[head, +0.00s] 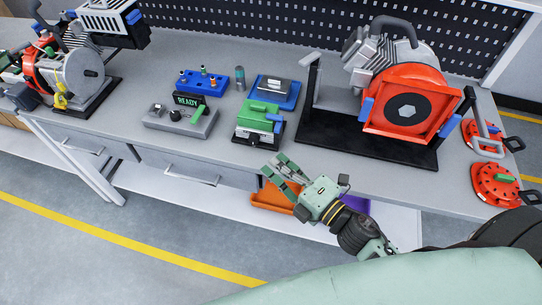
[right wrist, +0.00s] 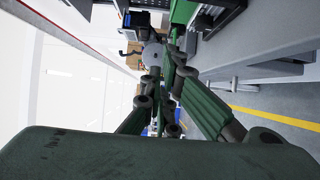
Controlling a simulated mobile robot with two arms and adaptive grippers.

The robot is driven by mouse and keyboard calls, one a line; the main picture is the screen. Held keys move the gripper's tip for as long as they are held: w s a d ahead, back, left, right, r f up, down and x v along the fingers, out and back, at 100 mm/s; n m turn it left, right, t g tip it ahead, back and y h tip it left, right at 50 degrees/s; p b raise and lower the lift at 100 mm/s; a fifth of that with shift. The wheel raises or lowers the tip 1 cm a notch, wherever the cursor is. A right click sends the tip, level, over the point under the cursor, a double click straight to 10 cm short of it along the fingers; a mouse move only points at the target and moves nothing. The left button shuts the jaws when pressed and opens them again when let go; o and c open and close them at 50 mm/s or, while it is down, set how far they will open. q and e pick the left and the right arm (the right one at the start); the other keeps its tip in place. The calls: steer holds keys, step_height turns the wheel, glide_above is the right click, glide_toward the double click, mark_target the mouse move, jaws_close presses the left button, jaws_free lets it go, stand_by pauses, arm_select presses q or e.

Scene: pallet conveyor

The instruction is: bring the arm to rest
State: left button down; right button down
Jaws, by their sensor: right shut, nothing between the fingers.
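My right gripper (head: 278,172) is in front of the workbench's front edge in the head view, above the lower shelf. Its green fingers point up and left, towards the bench. It is shut with nothing in it. In the right wrist view the fingers (right wrist: 165,105) reach away from the camera, and no object shows between them. My left gripper is not in view.
The workbench (head: 330,180) holds a red engine on a black stand (head: 405,150), a green vise (head: 258,124), a control box reading READY (head: 180,122) and red discs (head: 495,183) at right. An orange bin (head: 272,198) sits below. Open floor (head: 120,255) lies front left.

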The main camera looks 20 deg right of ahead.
steer(key=s+d+f+m+g+h, duration=0.2)
steer(key=d+f+m+g+h, duration=0.2)
steer(key=d+m+h, duration=0.85)
steer(key=s+a+f+m+g+y, duration=0.3)
steer(key=s+a+m+g, duration=0.15)
steer(key=s, duration=0.35)
steer(key=s+a+f+m+g+y, duration=0.25)
steer(key=s+m+g, duration=0.2)
steer(key=s, duration=0.25)
step_height(320, 180, down, 26)
steer(key=s+g, duration=0.1)
steer(key=s, duration=0.1)
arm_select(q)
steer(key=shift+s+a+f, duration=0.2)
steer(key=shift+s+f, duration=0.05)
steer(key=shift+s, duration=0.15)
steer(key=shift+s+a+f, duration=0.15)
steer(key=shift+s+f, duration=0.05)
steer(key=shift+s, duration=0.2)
arm_select(e)
steer(key=s+d+f+g, duration=0.1)
steer(key=s+d+f, duration=0.1)
steer(key=s+f, duration=1.4)
steer(key=shift+s+d+f+n+h, duration=0.3)
steer(key=shift+s+n, duration=0.05)
steer(key=shift+s, duration=0.05)
